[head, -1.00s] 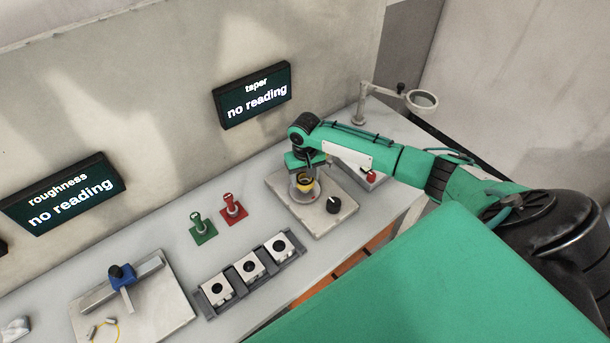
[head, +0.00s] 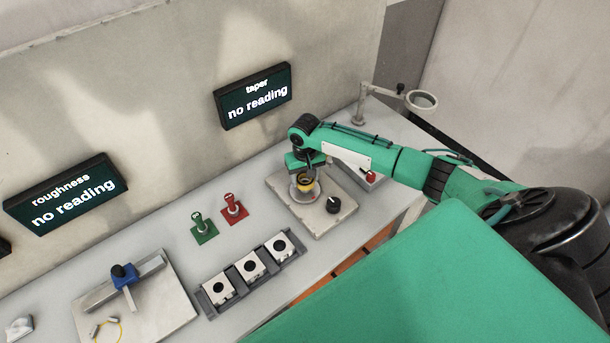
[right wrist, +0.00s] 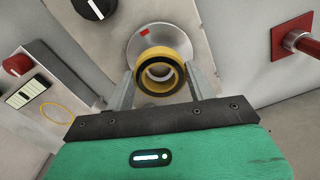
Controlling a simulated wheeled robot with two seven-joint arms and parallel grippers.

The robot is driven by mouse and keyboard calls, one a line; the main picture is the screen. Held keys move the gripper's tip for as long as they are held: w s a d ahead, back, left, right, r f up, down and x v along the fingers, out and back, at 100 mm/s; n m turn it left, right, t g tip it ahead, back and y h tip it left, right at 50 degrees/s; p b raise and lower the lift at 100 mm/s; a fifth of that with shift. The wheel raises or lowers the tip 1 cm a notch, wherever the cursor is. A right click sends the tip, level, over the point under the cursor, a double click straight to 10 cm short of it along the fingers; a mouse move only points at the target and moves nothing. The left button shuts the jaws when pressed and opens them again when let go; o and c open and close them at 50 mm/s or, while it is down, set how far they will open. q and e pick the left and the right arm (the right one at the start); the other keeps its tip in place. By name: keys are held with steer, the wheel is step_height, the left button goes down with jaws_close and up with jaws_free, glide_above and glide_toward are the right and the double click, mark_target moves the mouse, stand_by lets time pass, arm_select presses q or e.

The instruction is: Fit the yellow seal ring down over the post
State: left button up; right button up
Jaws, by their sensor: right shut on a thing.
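The yellow seal ring (right wrist: 160,74) has a dark inner band and sits between the two fingers of my right gripper (right wrist: 160,84), which is shut on it. In the head view the ring (head: 306,184) shows just under my right gripper (head: 304,180), over the round fixture on a pale plate. In the right wrist view a grey round base (right wrist: 150,40) with a red mark lies behind the ring. Something grey shows through the ring's opening, perhaps the post. I cannot tell whether the ring is around it or above it. My left gripper is not in view.
The pale plate (head: 327,221) carries a black knob (head: 333,205). Red (head: 234,208) and green (head: 204,229) stands and a rack (head: 214,308) of pale blocks are to its left. A ring-topped stand (head: 359,106) is at the back right. The wall display (head: 253,95) reads "no reading".

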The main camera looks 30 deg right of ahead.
steer(key=shift+f+p, duration=0.1)
steer(key=shift+p, duration=0.25)
stand_by(0.4)
steer(key=shift+f+p, duration=0.35)
steer(key=shift+f, duration=0.4)
stand_by(1.2)
steer(key=o, duration=1.1)
step_height(320, 180, up, 14)
steer(key=b, duration=0.3)
steer(key=shift+f, duration=0.1)
